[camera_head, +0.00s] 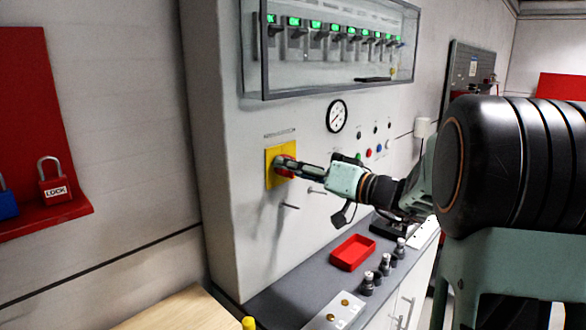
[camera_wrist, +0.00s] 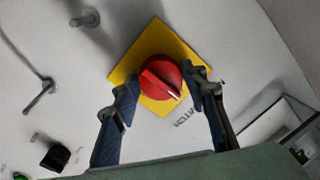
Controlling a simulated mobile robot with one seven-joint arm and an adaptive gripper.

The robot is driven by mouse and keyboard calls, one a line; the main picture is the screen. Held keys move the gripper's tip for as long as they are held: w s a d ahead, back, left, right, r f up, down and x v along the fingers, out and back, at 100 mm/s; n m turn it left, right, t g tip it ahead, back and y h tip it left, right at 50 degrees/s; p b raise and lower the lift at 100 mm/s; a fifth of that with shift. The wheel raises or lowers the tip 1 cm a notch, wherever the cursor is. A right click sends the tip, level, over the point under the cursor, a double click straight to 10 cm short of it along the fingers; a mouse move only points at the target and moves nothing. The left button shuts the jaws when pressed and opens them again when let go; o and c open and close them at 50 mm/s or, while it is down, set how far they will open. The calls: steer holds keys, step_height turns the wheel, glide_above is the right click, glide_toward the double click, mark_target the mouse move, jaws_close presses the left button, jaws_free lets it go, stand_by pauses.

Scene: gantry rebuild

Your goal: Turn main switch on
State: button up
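The main switch is a red rotary knob (camera_head: 284,166) on a square yellow plate (camera_head: 270,180), fixed to the grey cabinet wall. In the wrist view the knob (camera_wrist: 160,80) has a raised grip ridge with a pale mark at its lower right end. The yellow plate (camera_wrist: 150,45) lies behind it. My gripper (camera_wrist: 162,88) is at the knob, with one finger on each side. The fingers are apart. In the head view my gripper (camera_head: 300,168) hides part of the knob.
Metal pegs (camera_head: 290,206) stick out below the plate. A glazed box with several green-lit breakers (camera_head: 330,35) hangs above. A round gauge (camera_head: 337,116) is to the right. A red tray (camera_head: 352,252) sits on the counter below. Red and blue padlocks (camera_head: 54,188) are at the left.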

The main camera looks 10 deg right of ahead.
steer(key=c, duration=0.6)
steer(key=shift+c, duration=0.2)
steer(key=shift+f+m+b, duration=0.1)
steer(key=shift+m+b, duration=0.2)
steer(key=shift+b, duration=0.35)
steer(key=m+b, duration=0.2)
steer(key=shift+f+b, duration=0.15)
steer(key=shift+b, duration=0.2)
steer(key=m+b, duration=0.3)
steer(key=m, duration=0.1)
steer(key=shift+m+t+b, duration=0.3)
steer(key=shift+m+b, duration=0.1)
steer(key=m+b, duration=0.1)
steer(key=m, duration=0.4)
steer(key=shift+s+m+t+b, duration=0.1)
steer(key=shift+m+t+b, duration=0.3)
steer(key=m, duration=0.5)
steer(key=shift+a+h, duration=0.1)
steer(key=shift+h, duration=0.2)
steer(key=shift+m, duration=0.5)
